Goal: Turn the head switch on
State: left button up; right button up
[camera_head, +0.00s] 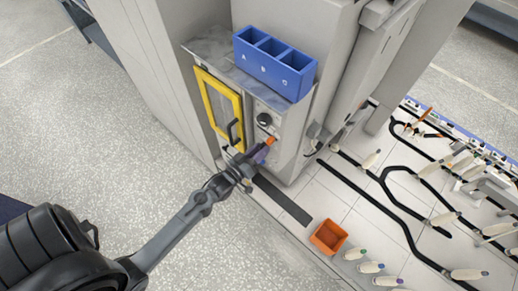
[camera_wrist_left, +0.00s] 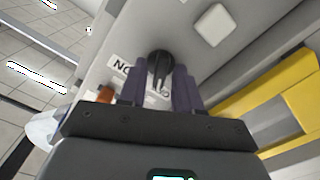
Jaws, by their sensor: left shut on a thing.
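The head switch is seen as a black rotary knob (camera_wrist_left: 160,66) on the grey machine panel, with a partly covered white label (camera_wrist_left: 124,66) beside it. My left gripper (camera_head: 265,150) is at the lower front panel of the machine in the head view. In the wrist view its purple fingers (camera_wrist_left: 160,88) stand on both sides of the knob and are shut on it. The fingers hide the knob in the head view. Which way the knob is turned is hard to tell. My right gripper is not in view.
An orange part (camera_head: 271,140) sits close to the fingers. A round black fitting (camera_head: 264,119) is higher on the panel. A yellow-framed door (camera_head: 207,99) is to the left, and a blue three-part bin (camera_head: 300,86) is above.

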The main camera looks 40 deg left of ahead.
pick_arm(q)
jog(key=m+p, duration=0.3)
jog(key=m, duration=0.3)
jog(key=shift+d+r, duration=0.1)
jog(key=shift+r, duration=0.05)
jog(key=m+p, duration=0.1)
jog(key=m, duration=0.3)
jog(key=shift+m+p, duration=0.3)
jog(key=shift+m, duration=0.1)
grip_shut()
jog(key=shift+d+m+p, duration=0.1)
jog(key=shift+m+p, duration=0.3)
jog(key=shift+m, duration=1)
jog(key=o, duration=0.7)
grip_release()
jog(key=s, duration=1)
jog(key=shift+s, duration=0.4)
